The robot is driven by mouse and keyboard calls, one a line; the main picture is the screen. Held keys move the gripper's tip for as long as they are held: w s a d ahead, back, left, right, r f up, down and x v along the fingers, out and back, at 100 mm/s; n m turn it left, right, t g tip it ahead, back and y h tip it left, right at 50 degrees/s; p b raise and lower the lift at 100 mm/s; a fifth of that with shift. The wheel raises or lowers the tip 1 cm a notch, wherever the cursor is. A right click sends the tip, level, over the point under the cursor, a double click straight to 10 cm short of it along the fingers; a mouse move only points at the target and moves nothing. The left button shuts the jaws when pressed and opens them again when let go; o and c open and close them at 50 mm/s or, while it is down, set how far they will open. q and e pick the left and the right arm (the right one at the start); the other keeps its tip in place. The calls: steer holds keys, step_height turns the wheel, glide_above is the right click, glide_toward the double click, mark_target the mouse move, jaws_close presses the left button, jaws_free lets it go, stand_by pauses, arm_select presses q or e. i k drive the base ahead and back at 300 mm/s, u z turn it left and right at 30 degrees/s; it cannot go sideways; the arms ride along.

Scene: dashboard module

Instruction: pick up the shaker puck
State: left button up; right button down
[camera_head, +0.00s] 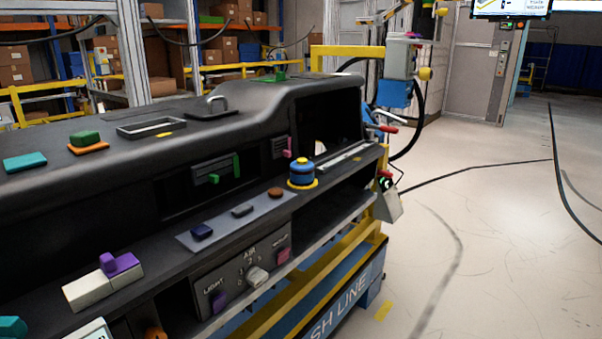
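A round blue piece with a yellow top knob and a yellow base ring (302,174) stands upright at the right end of the dashboard ledge. A small flat brown puck (275,193) lies just left of it, at the end of a grey strip. No label tells which of these two is the shaker puck. Both appear uncovered, with nothing gripping them. Neither of my grippers shows in the head view.
The black dashboard (70,190) fills the left and middle. A dark blue block (202,231), a white block with a purple piece (103,281) and a control panel (243,272) lie near the puck. Open floor (490,230) is at right.

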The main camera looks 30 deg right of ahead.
mark_target(300, 175)
steer(key=z, duration=0.95)
steer(key=k, duration=0.2)
